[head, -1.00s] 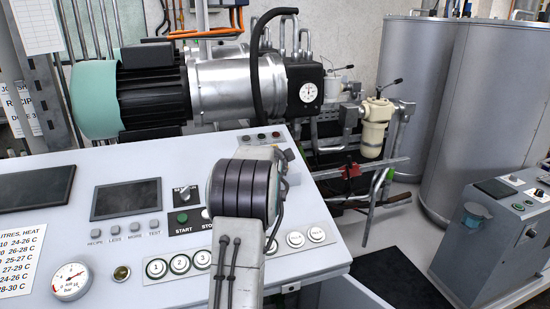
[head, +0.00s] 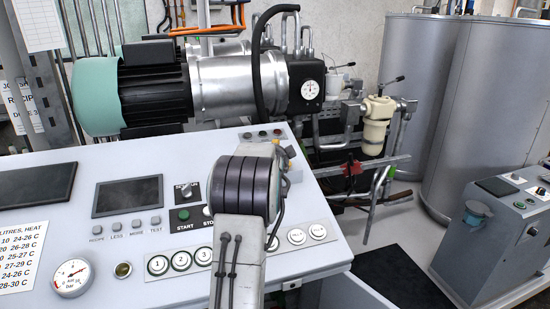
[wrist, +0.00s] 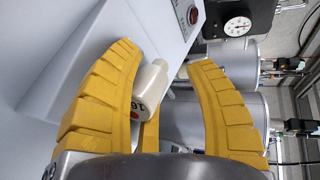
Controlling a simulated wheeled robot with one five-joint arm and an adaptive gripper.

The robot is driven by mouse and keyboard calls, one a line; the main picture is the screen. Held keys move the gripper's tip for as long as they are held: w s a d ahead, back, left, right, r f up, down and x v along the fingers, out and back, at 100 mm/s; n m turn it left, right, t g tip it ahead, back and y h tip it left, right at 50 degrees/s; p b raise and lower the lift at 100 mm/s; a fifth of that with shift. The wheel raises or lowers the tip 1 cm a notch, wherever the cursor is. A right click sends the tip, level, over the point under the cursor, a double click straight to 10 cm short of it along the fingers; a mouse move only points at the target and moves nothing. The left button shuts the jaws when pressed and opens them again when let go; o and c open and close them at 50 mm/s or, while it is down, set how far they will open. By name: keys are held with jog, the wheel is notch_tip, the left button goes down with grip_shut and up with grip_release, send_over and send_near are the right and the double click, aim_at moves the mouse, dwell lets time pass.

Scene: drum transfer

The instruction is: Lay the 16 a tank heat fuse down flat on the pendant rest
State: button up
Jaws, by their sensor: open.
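A pale cylindrical fuse (wrist: 152,84) with dark digits, seemingly 16, and a red mark near one end shows between my gripper's yellow fingers in the wrist view. My gripper (wrist: 168,75) is open, with one finger left of the fuse and one right of it. A gap shows between the fuse and the right finger; whether the left side touches is unclear. What bears the fuse is hidden. In the head view, my arm hides the fuse and most of my gripper. I cannot pick out the pendant rest in either view.
A sloping grey control console (head: 110,250) with a dark screen (head: 127,197), buttons and a pressure gauge (head: 71,277) lies around my arm. A motor and pump (head: 190,85) stand behind it. A grey cabinet (head: 500,235) and tall tanks (head: 480,100) stand at the right.

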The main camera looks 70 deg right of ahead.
jog(key=v, duration=1.2)
dwell(0.7)
